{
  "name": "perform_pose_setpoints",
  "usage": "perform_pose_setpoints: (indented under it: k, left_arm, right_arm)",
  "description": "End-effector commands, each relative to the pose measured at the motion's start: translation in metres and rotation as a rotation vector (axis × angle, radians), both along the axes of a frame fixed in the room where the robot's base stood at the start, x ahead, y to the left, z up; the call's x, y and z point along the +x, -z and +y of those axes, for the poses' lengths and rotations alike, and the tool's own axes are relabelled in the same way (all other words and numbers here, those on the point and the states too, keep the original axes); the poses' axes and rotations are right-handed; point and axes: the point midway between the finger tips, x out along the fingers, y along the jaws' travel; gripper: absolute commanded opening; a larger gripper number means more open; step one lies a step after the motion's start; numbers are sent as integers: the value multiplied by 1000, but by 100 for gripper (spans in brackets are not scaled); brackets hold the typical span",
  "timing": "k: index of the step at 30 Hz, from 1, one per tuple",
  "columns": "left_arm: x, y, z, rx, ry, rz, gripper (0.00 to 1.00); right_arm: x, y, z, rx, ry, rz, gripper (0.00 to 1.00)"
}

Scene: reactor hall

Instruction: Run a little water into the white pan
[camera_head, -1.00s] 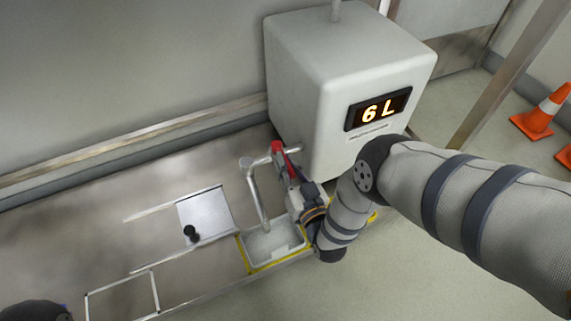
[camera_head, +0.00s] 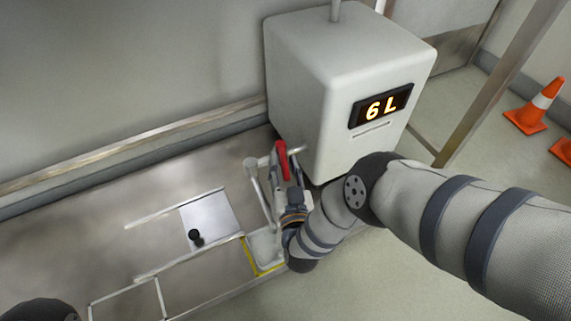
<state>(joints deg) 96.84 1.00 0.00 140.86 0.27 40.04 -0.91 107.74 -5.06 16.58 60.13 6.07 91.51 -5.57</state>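The white pan (camera_head: 263,246) sits in a yellow-marked square on the steel counter, partly hidden by my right wrist. A metal tap spout (camera_head: 259,190) bends down over the pan from a pipe on the white tank (camera_head: 340,85). The tank's display (camera_head: 381,106) reads 6 L. A red lever (camera_head: 282,160) stands at the pipe between the spout and the tank. My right gripper (camera_head: 287,177) is at this lever, its fingers close around or beside it; I cannot tell whether they grip it. No water stream is discernible. My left gripper is out of view.
A steel plate with a black knob (camera_head: 196,236) lies left of the pan. A white outlined square (camera_head: 127,300) marks bare counter at the lower left. Orange cones (camera_head: 536,106) stand on the floor at the right. A wall runs behind the counter.

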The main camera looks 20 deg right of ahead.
Motion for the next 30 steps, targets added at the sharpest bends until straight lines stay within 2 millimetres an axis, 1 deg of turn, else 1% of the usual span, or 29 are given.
perform_pose_setpoints:
  k: [8, 11, 18, 21, 25, 30]
  left_arm:
    - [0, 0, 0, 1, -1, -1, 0]
    - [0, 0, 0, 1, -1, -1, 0]
    - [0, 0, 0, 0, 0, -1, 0]
    - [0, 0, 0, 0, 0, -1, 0]
    - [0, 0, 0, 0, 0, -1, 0]
    - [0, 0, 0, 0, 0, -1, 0]
  right_arm:
    - [-3, 1, 0, -1, 1, 2, 35]
    - [-17, 2, 3, 1, 0, 4, 35]
    - [-82, 2, 15, 0, -2, 6, 35]
    - [-102, 1, 18, 0, -2, 4, 35]
    - [-116, 0, 20, 0, 0, 1, 35]
    - [-119, 0, 21, 0, 0, 0, 35]
